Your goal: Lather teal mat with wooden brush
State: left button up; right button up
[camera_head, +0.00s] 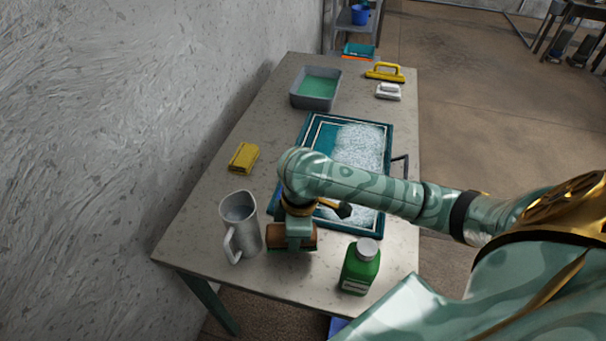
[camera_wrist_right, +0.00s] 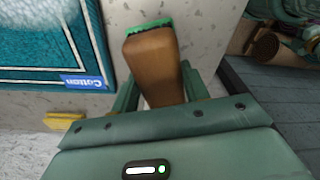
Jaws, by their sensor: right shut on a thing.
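The teal mat (camera_head: 319,138) lies on the table, with white lather over its right part and more at the near end. My right arm crosses over it and hides its middle. In the right wrist view the mat (camera_wrist_right: 84,40) shows a "Cotton" tag and foam. My right gripper (camera_head: 297,226) is shut on the wooden brush (camera_head: 281,241) off the mat's near left corner, between jug and bottle. The right wrist view shows the brown brush (camera_wrist_right: 152,66) between the fingers, green bristles at its far side. Whether it touches the table I cannot tell. My left gripper is not seen.
A metal jug (camera_head: 240,226) stands close left of the brush, a green bottle (camera_head: 360,270) to its right. A yellow sponge (camera_head: 243,158) lies left. A grey tub (camera_head: 313,101) of green liquid, a yellow-handled tool (camera_head: 385,73) and a white brush (camera_head: 388,92) are farther back.

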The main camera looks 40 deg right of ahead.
jog(key=w+d+n, duration=0.1)
jog(key=n, duration=0.1)
jog(key=w+d+n, duration=0.1)
jog(key=n, duration=0.1)
jog(key=w+d+n+b, duration=0.1)
jog(key=w+n, duration=0.1)
jog(key=shift+d+g, duration=0.15)
jog(key=shift+g, duration=0.25)
jog(key=w+d+n, duration=0.1)
jog(key=n, duration=0.2)
jog(key=w+d+r+n+b, duration=0.1)
jog(key=w+d+n, duration=0.1)
jog(key=w+d+n+b, duration=0.1)
jog(key=w+d+n, duration=0.1)
jog(key=n, duration=0.1)
jog(key=shift+w+r+n+g, duration=0.15)
jog(key=shift+r+n+g, duration=0.15)
jog(key=shift+r+g, duration=0.1)
notch_tip(320, 180, down, 4)
jog(key=b, duration=0.5)
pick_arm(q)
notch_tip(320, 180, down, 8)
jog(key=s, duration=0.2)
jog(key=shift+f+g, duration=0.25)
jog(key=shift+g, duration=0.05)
pick_arm(e)
jog(key=shift+r, duration=0.1)
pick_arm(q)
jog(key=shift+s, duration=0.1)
